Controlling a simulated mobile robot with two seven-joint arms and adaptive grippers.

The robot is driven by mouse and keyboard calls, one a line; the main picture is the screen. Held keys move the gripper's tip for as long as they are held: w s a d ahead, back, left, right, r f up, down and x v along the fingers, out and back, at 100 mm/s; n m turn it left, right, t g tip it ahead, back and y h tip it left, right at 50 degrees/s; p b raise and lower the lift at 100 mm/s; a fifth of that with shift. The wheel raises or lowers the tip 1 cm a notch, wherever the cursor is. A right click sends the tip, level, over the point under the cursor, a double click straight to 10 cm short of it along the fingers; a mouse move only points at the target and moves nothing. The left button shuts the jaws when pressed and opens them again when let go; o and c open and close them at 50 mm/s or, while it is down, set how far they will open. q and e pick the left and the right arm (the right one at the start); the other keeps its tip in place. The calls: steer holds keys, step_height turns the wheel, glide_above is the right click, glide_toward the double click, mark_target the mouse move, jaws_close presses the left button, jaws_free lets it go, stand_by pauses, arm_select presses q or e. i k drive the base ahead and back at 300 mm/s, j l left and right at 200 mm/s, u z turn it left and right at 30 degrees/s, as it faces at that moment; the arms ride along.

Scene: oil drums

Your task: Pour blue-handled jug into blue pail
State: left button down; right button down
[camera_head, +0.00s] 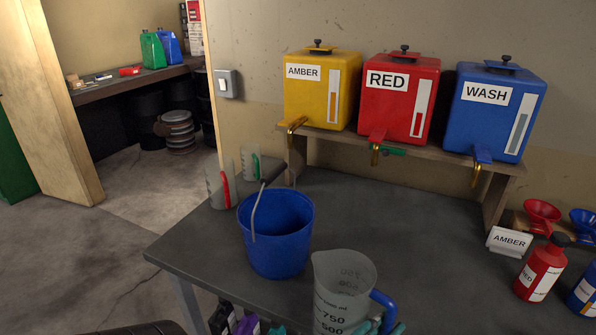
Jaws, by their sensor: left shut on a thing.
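The blue-handled jug (342,280) is a clear measuring jug with dark markings, at the bottom centre of the head view. It looks upright, and its base is cut off by the frame edge. I cannot tell how much liquid is in it. My left gripper (380,328) shows only as teal fingertips at the bottom edge, shut on the jug at its blue handle. The blue pail (276,240) stands upright on the grey table, left of and behind the jug. Its metal bail rises over the rim on the left. My right gripper is not in view.
A red-handled jug (221,188) and a green-handled jug (251,163) stand behind the pail. Amber (305,105), red (381,125) and blue wash (478,130) tanks sit on a shelf. A red bottle (540,268) stands at right. The table's middle is clear.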

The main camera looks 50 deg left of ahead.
mark_target(277, 225)
steer(key=k+j+z, duration=0.1)
steer(key=k+j, duration=0.2)
steer(key=j, duration=0.2)
steer(key=k+j+z, duration=0.15)
steer(key=k+j, duration=0.15)
steer(key=j, duration=0.2)
steer(key=i+j, duration=0.25)
